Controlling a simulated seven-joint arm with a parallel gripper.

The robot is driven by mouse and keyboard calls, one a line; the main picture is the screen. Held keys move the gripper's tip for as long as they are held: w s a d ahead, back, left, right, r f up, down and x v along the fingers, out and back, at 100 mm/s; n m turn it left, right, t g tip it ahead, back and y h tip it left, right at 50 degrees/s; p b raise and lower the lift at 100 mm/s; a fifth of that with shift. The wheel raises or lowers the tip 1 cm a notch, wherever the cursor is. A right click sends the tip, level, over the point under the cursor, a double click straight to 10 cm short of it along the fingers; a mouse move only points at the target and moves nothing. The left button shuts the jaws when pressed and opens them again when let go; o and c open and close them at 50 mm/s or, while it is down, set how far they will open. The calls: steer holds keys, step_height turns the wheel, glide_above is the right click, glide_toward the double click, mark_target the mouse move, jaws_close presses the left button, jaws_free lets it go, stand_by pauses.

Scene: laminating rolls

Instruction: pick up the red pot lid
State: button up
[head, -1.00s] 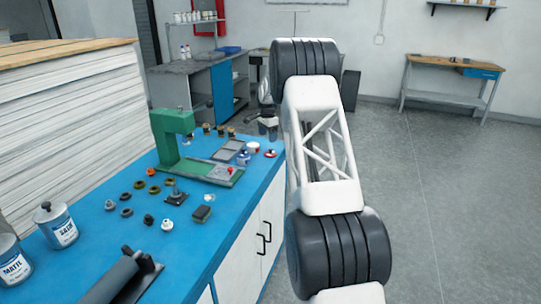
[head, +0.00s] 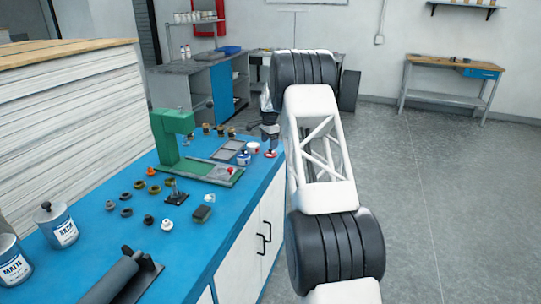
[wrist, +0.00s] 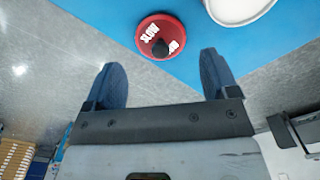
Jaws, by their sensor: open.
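The red pot lid (head: 271,154) lies on the blue bench top (head: 95,250) near its far right corner. In the wrist view the lid (wrist: 148,31) is round, with white lettering and a dark knob (wrist: 160,48) in its middle. My gripper (wrist: 165,72) is open and empty. Its two dark blue fingers are spread apart, and the lid appears beyond their tips, roughly centred between them. In the head view my gripper (head: 270,140) is just above the lid, and its fingers are too small to make out clearly.
A green press (head: 172,140), grey trays (head: 229,150) and several small knobs and rings lie further left. Open floor is right of the bench.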

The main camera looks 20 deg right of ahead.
steer(key=shift+f, duration=0.25)
steer(key=shift+f, duration=2.45)
steer(key=c, duration=0.7)
steer(key=shift+r, duration=0.15)
steer(key=shift+s+r, duration=0.1)
steer(key=shift+r, duration=1.6)
steer(key=s+a, duration=0.1)
steer(key=s, duration=0.4)
steer(key=s+a+r, duration=0.1)
steer(key=s+a, duration=0.1)
steer(key=s, duration=0.3)
steer(key=s+a, duration=0.2)
steer(key=s, duration=0.3)
steer(key=shift+r, duration=0.15)
